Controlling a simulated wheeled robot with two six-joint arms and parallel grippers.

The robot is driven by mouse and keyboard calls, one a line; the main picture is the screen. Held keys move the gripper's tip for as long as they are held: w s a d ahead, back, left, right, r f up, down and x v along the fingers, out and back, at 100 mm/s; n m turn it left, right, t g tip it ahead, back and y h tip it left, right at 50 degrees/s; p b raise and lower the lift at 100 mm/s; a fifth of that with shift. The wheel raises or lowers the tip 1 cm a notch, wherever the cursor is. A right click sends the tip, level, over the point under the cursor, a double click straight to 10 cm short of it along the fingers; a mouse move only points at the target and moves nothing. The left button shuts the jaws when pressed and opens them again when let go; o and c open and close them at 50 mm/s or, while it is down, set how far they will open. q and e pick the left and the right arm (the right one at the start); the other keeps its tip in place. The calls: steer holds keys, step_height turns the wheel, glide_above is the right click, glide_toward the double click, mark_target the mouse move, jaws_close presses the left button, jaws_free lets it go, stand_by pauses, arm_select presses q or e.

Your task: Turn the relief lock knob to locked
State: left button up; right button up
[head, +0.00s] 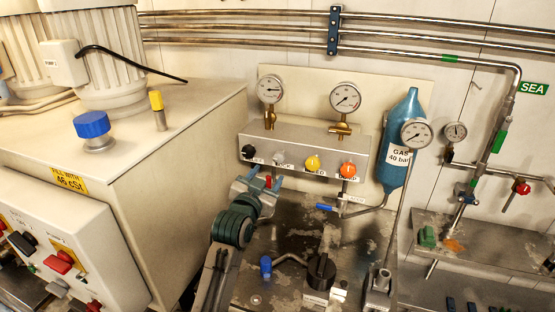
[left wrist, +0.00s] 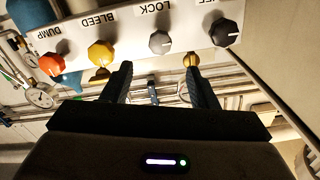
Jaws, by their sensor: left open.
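The grey lock knob (head: 279,158) is on the front of a metal manifold box (head: 305,141), second from the left. In the left wrist view, which is upside down, the grey knob (left wrist: 160,42) sits beside the printed word LOCK. A black knob (head: 248,151) is next to it; its label is partly cut off in the wrist view. My left gripper (head: 258,182) is just below the manifold's left end. Its fingers (left wrist: 158,72) are open and empty, apart from the lock knob. My right gripper is not in view.
Yellow bleed (head: 312,163) and orange dump (head: 348,170) knobs share the panel. Gauges (head: 269,89) stand above it. A blue gas bottle (head: 398,140) is at right. A blue-handled valve (head: 325,208) sits below the panel; a large cabinet (head: 180,130) stands left.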

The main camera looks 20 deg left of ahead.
mark_target(278, 159)
arm_select(q)
steer(key=w+p, duration=0.3)
steer(key=w, duration=0.5)
steer(key=shift+w+d, duration=0.1)
steer(key=shift+w, duration=0.65)
steer(key=c, duration=1)
steer(key=shift+o, duration=0.2)
